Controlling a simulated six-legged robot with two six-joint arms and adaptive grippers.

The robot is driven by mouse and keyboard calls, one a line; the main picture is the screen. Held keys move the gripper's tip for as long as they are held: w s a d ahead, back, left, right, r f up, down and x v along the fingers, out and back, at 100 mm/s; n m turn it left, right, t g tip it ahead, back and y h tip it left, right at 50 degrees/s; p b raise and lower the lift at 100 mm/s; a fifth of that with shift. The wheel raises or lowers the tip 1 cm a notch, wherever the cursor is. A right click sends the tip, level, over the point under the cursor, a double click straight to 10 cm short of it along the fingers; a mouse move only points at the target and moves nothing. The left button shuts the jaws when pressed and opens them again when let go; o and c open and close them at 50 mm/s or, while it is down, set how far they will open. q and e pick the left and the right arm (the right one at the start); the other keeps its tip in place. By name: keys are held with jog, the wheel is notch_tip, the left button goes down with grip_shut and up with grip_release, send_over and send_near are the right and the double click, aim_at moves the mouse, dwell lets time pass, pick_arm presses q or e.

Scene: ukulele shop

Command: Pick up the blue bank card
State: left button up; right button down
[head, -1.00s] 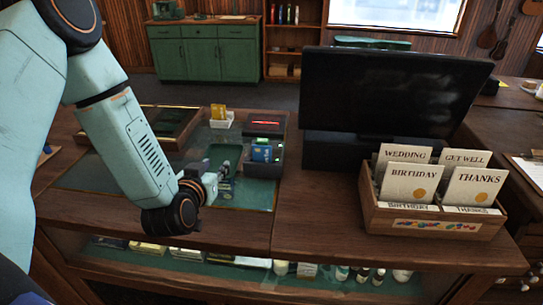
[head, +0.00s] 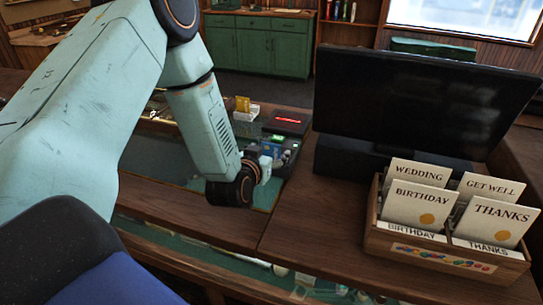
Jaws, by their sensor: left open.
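The blue bank card (head: 271,149) shows as a small blue patch at the front of a dark card terminal (head: 288,125) with a red-lit display, on the counter left of the monitor. My left gripper (head: 273,163) is just in front of the card, at the end of my pale green arm, and is open. The gripper and wrist partly hide the card's lower part and the terminal's near side. I cannot tell whether the fingers touch the card. My right gripper is out of view.
A large black monitor (head: 408,100) stands right of the terminal. A wooden box of greeting cards (head: 428,258) stands at the front right. A small white holder with yellow cards (head: 245,110) is behind and left of the terminal. The counter (head: 310,215) between my gripper and the box is clear.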

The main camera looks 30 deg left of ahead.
aim_at(271, 151)
pick_arm(q)
jog(key=x, duration=0.3)
jog(key=shift+s+f, duration=0.1)
jog(key=shift+a, duration=0.1)
jog(key=shift+c, duration=1.2)
jog(key=c, duration=0.6)
jog(key=shift+c, duration=0.4)
